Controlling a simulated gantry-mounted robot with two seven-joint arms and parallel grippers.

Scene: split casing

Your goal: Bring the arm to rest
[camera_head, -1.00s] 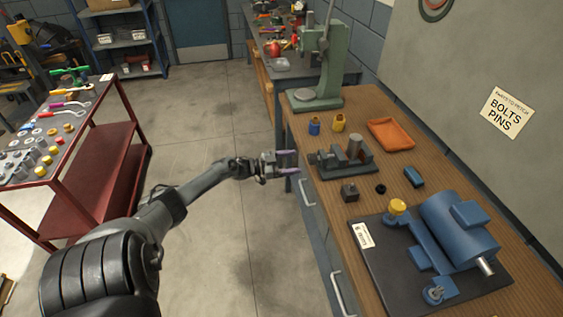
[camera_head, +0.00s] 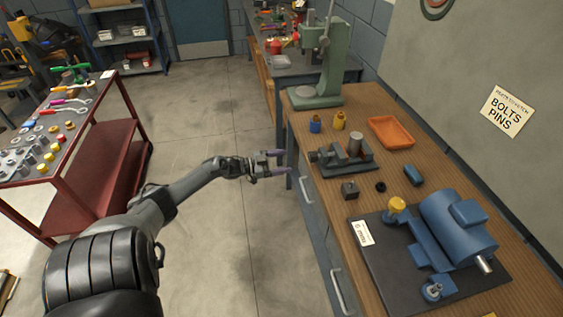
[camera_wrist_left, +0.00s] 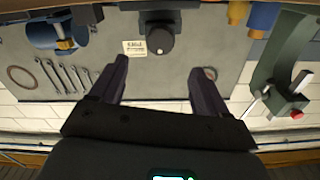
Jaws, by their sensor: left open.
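My left arm reaches in from the lower left of the head view. Its gripper (camera_head: 279,163) is open and empty, over the floor just left of the wooden workbench (camera_head: 333,222). In the left wrist view the two dark fingers (camera_wrist_left: 158,72) stand apart with nothing between them. The gripper touches nothing that I can see. My right gripper is not in view.
On the bench stand a green press (camera_head: 322,62), a grey vise (camera_head: 345,154), an orange tray (camera_head: 391,133) and a blue casing (camera_head: 458,228) on a dark mat. A red cart (camera_head: 112,170) stands at left. The floor (camera_head: 215,120) between is clear.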

